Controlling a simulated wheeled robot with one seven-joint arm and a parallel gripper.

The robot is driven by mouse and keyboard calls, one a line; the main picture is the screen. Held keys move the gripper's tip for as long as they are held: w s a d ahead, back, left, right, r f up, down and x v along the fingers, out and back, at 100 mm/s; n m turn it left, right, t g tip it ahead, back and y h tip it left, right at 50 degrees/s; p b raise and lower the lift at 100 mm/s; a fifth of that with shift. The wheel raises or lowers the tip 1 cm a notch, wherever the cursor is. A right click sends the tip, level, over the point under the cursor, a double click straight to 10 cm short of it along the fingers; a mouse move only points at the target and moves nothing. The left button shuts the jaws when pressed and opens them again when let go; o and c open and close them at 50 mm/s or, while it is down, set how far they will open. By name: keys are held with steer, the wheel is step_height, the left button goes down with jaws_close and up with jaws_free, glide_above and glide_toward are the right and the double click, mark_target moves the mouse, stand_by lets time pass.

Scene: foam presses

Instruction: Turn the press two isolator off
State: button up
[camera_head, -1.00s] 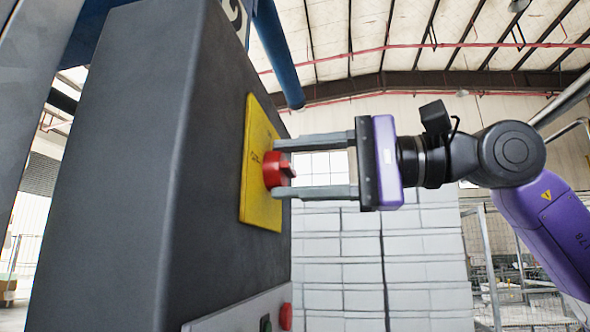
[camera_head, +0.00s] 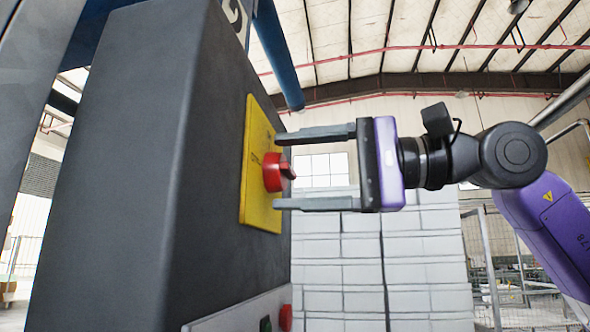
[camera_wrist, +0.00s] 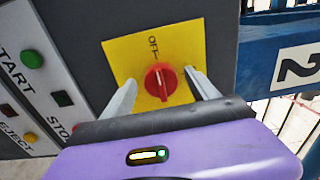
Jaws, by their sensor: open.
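The isolator is a red rotary knob (camera_head: 274,172) on a yellow plate (camera_head: 258,205), fixed to the side of a dark grey cabinet. In the wrist view the red knob (camera_wrist: 160,81) has a raised ridge. The ridge runs roughly up and down the picture, its upper end toward the word OFF on the yellow plate (camera_wrist: 125,58). My gripper (camera_head: 277,170) is open, one finger above and one below the knob in the head view, with gaps to both. In the wrist view the fingers (camera_wrist: 160,88) stand either side of it. Nothing is held.
The dark cabinet (camera_head: 120,170) fills the left. Below the plate is a pale button panel (camera_head: 240,315) with START, STOP and EJECT labels in the wrist view. A blue frame marked 2 (camera_wrist: 290,68) stands right of the plate there. White stacked blocks (camera_head: 390,265) stand behind my gripper.

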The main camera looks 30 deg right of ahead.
steer(key=v, duration=0.7)
steer(key=shift+s+d+b, duration=0.25)
steer(key=shift+s+b, duration=0.05)
steer(key=shift+b, duration=0.1)
